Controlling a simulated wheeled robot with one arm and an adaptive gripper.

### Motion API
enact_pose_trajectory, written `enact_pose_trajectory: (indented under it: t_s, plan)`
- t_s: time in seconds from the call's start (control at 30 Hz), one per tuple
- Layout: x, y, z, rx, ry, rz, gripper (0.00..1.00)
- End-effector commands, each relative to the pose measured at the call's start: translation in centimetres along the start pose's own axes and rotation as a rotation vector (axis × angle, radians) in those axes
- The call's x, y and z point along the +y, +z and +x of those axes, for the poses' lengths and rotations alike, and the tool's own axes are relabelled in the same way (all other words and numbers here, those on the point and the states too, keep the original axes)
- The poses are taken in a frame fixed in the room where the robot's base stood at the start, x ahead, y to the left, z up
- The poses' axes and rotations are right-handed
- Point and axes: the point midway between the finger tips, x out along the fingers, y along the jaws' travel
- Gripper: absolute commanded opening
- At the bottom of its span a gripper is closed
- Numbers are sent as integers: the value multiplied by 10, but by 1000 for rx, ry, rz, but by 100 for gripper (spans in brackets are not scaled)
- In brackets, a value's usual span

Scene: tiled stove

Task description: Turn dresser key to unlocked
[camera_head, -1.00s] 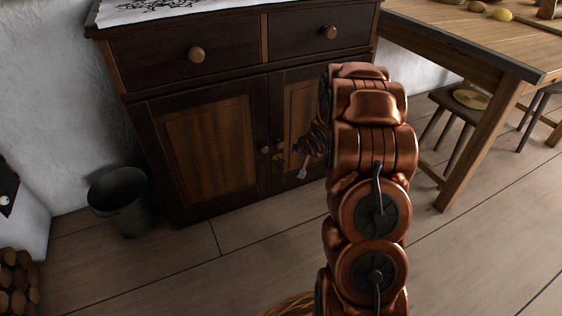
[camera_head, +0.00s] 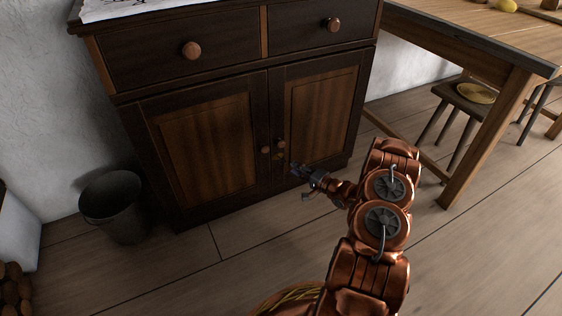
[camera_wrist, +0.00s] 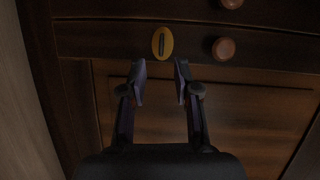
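The dark wooden dresser (camera_head: 225,95) has two lower doors with brown panels. A small yellow oval lock plate (camera_wrist: 162,42) with a dark upright shape in its middle shows in the wrist view. I cannot tell whether that shape is the key or a bare slot. A round door knob (camera_wrist: 223,48) is just right of the plate. My gripper (camera_wrist: 160,82) is open and empty, its two fingers apart, with the plate beyond the gap between the tips. In the head view my gripper (camera_head: 303,173) is in front of the right door, low and right of the knobs (camera_head: 281,143).
A dark bucket (camera_head: 117,208) stands on the floor left of the dresser. A wooden table (camera_head: 480,45) and a stool (camera_head: 462,105) stand at the right. Drawer knobs (camera_head: 192,50) stick out above the doors. The floor in front is clear.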

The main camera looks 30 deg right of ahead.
Motion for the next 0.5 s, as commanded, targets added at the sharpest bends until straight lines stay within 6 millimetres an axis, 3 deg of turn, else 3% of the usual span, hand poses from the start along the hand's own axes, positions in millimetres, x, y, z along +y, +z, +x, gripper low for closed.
enact_pose_trajectory:
  t_s: [0.23,0.5]
  plan:
    - [4,4,-11,-10,-69,68,31]
    - [4,3,20,-9,-72,66,31]
